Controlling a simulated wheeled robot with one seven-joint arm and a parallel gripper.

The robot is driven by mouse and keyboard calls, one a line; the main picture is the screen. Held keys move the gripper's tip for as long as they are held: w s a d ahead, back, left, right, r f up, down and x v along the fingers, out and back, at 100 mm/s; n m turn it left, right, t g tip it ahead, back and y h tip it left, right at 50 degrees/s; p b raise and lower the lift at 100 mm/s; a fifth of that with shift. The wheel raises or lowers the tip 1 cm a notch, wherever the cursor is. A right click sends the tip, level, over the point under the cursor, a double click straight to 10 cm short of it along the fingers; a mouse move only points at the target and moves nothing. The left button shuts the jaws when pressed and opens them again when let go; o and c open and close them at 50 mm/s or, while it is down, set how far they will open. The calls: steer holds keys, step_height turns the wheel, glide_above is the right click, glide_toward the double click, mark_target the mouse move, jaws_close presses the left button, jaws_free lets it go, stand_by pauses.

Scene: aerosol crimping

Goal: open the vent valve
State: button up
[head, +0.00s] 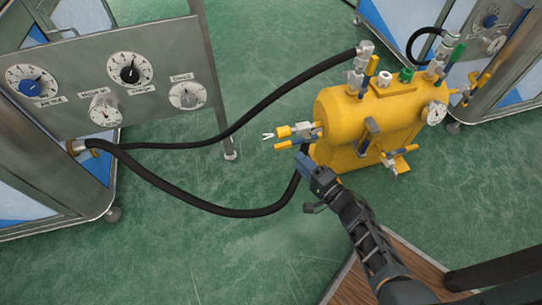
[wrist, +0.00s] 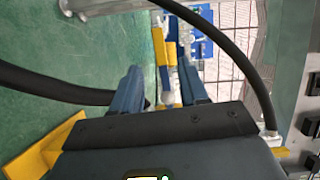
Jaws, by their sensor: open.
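The yellow tank (head: 365,115) stands on the green floor. At its left end is a metal valve (head: 304,130) with a yellow lever (head: 283,145) and a yellow fitting; I take this as the vent valve, though no label shows. The lever points left, roughly along the valve. My gripper (head: 304,158) is just below this valve. In the wrist view my gripper (wrist: 162,72) has its two blue fingers apart, with nothing held. Contact cannot be told.
Other yellow-handled valves sit on the tank's top (head: 371,66) and front (head: 410,149). A black hose (head: 240,211) loops left behind my gripper to a gauge panel (head: 120,85). Another hose (head: 280,92) runs to the tank's top. A wooden surface (head: 350,285) is at the bottom.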

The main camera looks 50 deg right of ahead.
mark_target(285, 147)
steer(key=shift+b+x, duration=1.7)
steer(key=shift+x, duration=2.15)
jaws_close()
